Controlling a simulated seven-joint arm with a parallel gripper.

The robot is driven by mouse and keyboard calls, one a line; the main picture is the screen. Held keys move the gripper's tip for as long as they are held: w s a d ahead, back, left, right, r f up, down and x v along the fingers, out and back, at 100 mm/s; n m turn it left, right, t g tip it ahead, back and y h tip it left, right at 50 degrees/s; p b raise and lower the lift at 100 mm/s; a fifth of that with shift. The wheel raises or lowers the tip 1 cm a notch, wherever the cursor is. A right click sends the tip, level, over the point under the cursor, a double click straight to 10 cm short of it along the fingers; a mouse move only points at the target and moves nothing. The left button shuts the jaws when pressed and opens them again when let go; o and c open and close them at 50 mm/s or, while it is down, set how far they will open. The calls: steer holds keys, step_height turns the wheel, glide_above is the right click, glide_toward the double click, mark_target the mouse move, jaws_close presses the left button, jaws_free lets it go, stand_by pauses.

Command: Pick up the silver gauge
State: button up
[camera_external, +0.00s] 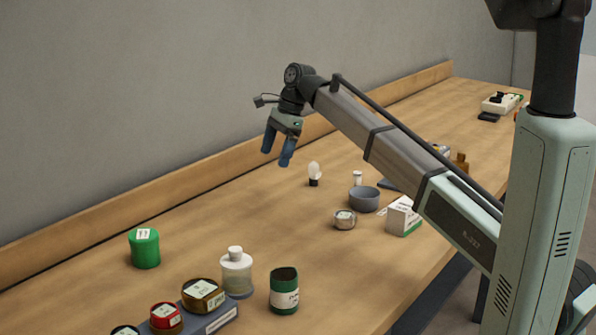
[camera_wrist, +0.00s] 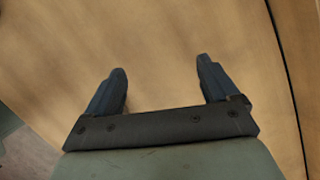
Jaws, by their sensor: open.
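A small round silver gauge (camera_external: 345,219) with a pale face lies on the wooden bench, just left of a grey bowl (camera_external: 364,199). My gripper (camera_external: 276,158) is open and empty. It hangs above the back part of the bench, up and to the left of the gauge and well apart from it. In the wrist view my gripper (camera_wrist: 163,80) shows two dark blue fingers spread over bare wood. The gauge is not in the wrist view.
A white box (camera_external: 403,216) stands right of the gauge, and a white bulb-like item (camera_external: 314,173) behind it.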

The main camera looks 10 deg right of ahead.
steer(key=s+d+m+h, duration=0.1)
steer(key=s+d, duration=0.2)
steer(key=d, duration=0.6)
steer(key=m+h, duration=0.2)
steer(key=h, duration=0.1)
glide_toward(344, 214)
steer(key=shift+t, duration=0.3)
steer(key=f, duration=0.5)
steer(key=shift+s+a, duration=0.15)
steer(key=shift+s, duration=0.05)
steer(key=shift+s+d+f, duration=0.1)
steer(key=shift+d+f, duration=0.05)
steer(key=shift+f, duration=1.15)
steer(key=shift+d+f, duration=0.15)
steer(key=shift+f, duration=1.15)
steer(key=shift+c, duration=0.4)
steer(key=c, duration=1.1)
steer(key=shift+c, duration=0.2)
steer(key=shift+r, duration=0.15)
